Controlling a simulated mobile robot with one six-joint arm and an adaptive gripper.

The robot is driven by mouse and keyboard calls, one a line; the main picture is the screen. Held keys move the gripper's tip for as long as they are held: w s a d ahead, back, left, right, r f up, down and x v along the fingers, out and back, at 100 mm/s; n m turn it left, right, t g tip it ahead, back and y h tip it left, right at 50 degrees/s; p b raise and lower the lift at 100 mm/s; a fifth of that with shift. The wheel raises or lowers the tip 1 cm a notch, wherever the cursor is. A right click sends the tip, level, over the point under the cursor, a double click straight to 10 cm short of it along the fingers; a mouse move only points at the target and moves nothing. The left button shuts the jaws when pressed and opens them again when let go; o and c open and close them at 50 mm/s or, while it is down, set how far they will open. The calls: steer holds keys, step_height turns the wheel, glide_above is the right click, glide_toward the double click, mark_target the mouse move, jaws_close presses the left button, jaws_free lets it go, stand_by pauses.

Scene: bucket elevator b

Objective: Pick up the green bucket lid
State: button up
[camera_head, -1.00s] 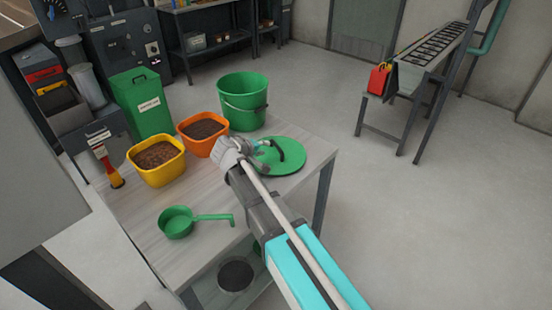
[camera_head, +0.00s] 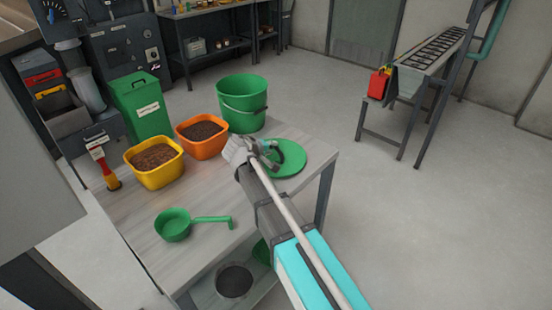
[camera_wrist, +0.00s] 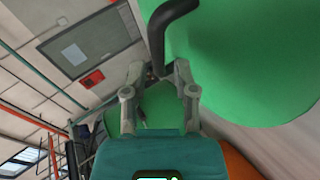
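Contact with the handle cannot be made out.
A green bucket (camera_head: 242,112) stands behind the lid. Orange (camera_head: 203,147) and yellow (camera_head: 158,174) tubs of brown material stand to the left. A green scoop (camera_head: 173,225) lies on the table's (camera_head: 200,262) near part. Open floor is to the right.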

mark_target(275, 148)
steer(key=shift+b+x, duration=0.6)
steer(key=shift+x, duration=1.1)
steer(key=shift+r, duration=0.1)
steer(key=shift+c, duration=0.2)
jaws_close()
